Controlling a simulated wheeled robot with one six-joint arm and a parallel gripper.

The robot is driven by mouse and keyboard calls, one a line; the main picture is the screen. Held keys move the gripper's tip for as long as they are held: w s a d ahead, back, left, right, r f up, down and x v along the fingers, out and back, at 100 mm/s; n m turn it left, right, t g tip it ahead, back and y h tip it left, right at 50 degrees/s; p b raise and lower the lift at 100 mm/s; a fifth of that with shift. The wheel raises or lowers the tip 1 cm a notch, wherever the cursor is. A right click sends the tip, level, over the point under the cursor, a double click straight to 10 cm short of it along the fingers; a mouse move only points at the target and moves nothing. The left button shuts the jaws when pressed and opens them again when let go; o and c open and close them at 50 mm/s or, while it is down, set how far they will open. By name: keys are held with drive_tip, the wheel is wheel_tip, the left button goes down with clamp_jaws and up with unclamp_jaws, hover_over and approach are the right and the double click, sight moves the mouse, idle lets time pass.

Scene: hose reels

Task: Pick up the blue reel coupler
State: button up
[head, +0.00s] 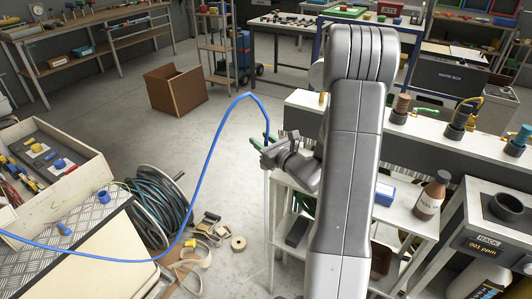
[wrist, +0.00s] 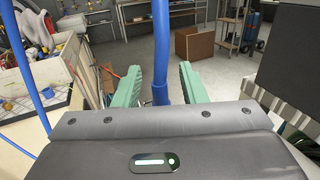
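The blue hose (head: 216,131) rises from the left table in a high arc and comes down at my gripper (head: 263,144). In the wrist view, the blue coupler (wrist: 160,93) at the hose's lower end stands between the two green fingers of my gripper (wrist: 160,78). A gap shows on each side of it, so the fingers look open around it and not touching. The coupler's lower part is hidden behind the gripper body. In the head view the coupler is too small and covered to make out.
A white bench (head: 450,135) with upright couplers runs along the right. A crate of fittings (head: 73,195) and a dark hose coil (head: 160,205) are at the left. A cardboard box (head: 176,90) stands on the floor behind. Straps (head: 197,250) lie on the floor. A bottle (head: 431,197) stands at the right.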

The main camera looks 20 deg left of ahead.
drive_tip(key=shift+c, duration=0.5)
clamp_jaws()
drive_tip(key=shift+r, duration=0.1)
